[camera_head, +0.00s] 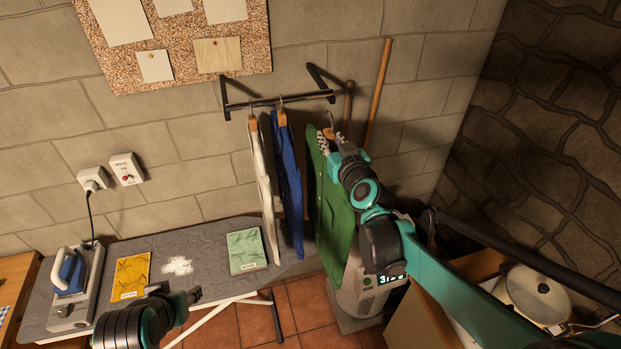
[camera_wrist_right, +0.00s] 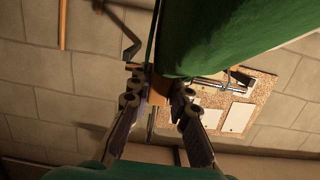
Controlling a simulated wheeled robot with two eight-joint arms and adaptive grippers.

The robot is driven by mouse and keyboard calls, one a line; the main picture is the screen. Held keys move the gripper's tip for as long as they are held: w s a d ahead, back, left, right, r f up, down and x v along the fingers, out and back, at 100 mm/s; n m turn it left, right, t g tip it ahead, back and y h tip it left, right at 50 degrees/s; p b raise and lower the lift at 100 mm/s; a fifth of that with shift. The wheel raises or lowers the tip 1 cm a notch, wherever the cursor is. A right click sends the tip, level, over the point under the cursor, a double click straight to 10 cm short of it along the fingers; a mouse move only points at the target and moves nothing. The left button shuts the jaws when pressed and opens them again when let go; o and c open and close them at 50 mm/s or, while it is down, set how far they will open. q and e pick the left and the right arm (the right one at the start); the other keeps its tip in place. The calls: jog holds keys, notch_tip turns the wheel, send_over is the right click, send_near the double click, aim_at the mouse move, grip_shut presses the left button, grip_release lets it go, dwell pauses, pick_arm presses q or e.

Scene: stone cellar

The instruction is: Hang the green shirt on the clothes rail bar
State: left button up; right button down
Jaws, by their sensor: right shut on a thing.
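The green shirt (camera_head: 332,205) hangs from a wooden hanger (camera_head: 327,134) in the head view, to the right of the other garments. My right gripper (camera_head: 334,143) is shut on the hanger near its neck; the wrist view shows the wood (camera_wrist_right: 158,90) between the fingers. The hanger's hook (camera_head: 331,118) points up and looks just below the right end of the clothes rail bar (camera_head: 300,98), apart from it. The shirt (camera_wrist_right: 240,38) also fills the top of the wrist view. My left gripper (camera_head: 192,297) is low over the ironing board's front edge; its fingers are too unclear to judge.
A white garment (camera_head: 262,190) and a blue garment (camera_head: 290,185) hang on the bar. The ironing board (camera_head: 205,245) carries an iron (camera_head: 70,272), a yellow packet (camera_head: 131,276) and a green packet (camera_head: 246,250). A wooden pole (camera_head: 379,90) leans on the wall right of the rail.

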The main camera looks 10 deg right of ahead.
jog(key=shift+s+p, duration=0.7)
jog(key=shift+s, duration=1.8)
jog(key=shift+d, duration=0.1)
jog(key=shift+s, duration=0.1)
jog(key=s+p, duration=0.2)
jog(key=s, duration=0.2)
jog(key=shift+s+r, duration=0.15)
jog(key=shift+s, duration=0.15)
jog(key=s+p, duration=0.3)
jog(key=s, duration=0.3)
jog(key=shift+d, duration=0.2)
jog(key=shift+s+p, duration=0.4)
jog(key=shift+s, duration=0.2)
jog(key=shift+w+f, duration=0.1)
jog(key=shift+f, duration=0.1)
